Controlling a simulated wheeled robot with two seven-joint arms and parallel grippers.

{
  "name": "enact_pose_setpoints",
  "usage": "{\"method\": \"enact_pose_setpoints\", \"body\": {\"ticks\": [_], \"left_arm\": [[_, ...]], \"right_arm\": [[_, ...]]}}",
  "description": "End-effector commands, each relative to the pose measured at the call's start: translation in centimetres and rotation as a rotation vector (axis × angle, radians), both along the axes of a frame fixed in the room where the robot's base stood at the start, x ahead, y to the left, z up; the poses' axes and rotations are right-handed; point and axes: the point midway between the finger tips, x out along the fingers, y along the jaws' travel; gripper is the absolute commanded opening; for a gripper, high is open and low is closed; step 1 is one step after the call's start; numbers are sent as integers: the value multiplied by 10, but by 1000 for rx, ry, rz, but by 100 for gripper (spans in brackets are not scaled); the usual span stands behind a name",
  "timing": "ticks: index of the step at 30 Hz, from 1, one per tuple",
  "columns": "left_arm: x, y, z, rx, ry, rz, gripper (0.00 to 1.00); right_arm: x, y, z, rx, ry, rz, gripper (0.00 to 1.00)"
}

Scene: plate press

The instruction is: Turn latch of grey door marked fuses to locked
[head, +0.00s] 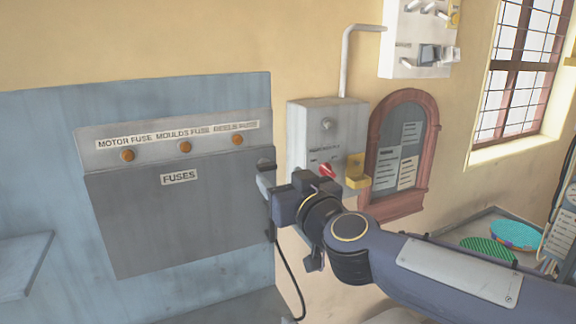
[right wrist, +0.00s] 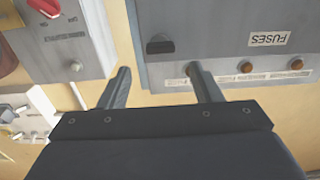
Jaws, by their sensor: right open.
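The grey door (head: 180,225) marked FUSES is closed flat against its box on the blue panel. Its dark latch (head: 266,165) is at the door's upper right edge, partly behind my right gripper (head: 267,187). In the right wrist view, which is upside down, the latch (right wrist: 160,45) is a small dark bar lying about level on the door (right wrist: 215,20). My right gripper (right wrist: 160,72) is open and empty, its fingers to either side of the latch's line and seeming short of it. I cannot tell how far off they are. My left gripper is out of view.
Three orange lamps (head: 185,147) sit in a labelled strip above the door. A grey switch box (head: 322,115) with a red knob (head: 327,170) and a yellow bracket (head: 357,172) is close right of my gripper. A wooden-framed notice board (head: 375,150) hangs beyond.

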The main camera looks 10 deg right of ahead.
Motion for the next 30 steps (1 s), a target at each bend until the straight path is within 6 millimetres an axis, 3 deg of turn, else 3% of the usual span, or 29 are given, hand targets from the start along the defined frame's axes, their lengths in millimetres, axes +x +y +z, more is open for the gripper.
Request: {"method": "enact_pose_setpoints", "body": {"ticks": [10, 22, 30], "left_arm": [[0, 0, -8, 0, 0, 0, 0], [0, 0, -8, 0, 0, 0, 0], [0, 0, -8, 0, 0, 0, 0]], "right_arm": [[53, 10, -2, 0, 2, 1, 58], [63, 11, -1, 0, 1, 0, 58], [63, 11, -1, 0, 1, 0, 25]]}}
